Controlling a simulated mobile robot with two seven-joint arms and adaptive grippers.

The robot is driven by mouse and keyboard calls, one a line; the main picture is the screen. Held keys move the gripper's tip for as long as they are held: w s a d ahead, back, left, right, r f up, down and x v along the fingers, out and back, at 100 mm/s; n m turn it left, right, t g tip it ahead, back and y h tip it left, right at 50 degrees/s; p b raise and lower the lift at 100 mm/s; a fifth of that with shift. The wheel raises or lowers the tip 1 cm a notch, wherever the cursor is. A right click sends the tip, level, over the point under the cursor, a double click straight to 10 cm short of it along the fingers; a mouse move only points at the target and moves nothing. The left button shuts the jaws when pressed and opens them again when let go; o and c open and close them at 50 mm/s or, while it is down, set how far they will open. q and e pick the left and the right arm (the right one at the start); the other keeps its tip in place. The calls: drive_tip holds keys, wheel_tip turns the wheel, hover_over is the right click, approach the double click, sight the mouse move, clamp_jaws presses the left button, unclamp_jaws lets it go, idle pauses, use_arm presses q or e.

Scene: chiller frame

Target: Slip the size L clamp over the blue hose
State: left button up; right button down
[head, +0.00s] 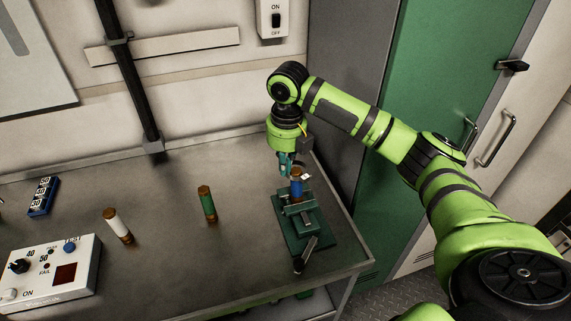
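My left gripper is not in view.
A blue block with number labels (43,196) and a control box (50,274) are further left. Green and white cabinets stand at right.

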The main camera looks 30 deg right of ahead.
drive_tip(key=shift+s+f+g, duration=0.15)
drive_tip(key=shift+s+f, duration=0.15)
drive_tip(key=shift+f, duration=0.35)
drive_tip(key=shift+s+f+g, duration=0.15)
drive_tip(key=shift+s+f, duration=0.1)
drive_tip(key=shift+f, duration=0.35)
drive_tip(key=c, duration=1.4)
unclamp_jaws()
drive_tip(key=shift+o, duration=0.2)
wheel_tip(320, 180, up, 11)
drive_tip(key=w+d, duration=0.1)
drive_tip(key=shift+w+d, duration=0.15)
drive_tip(key=shift+w, duration=0.2)
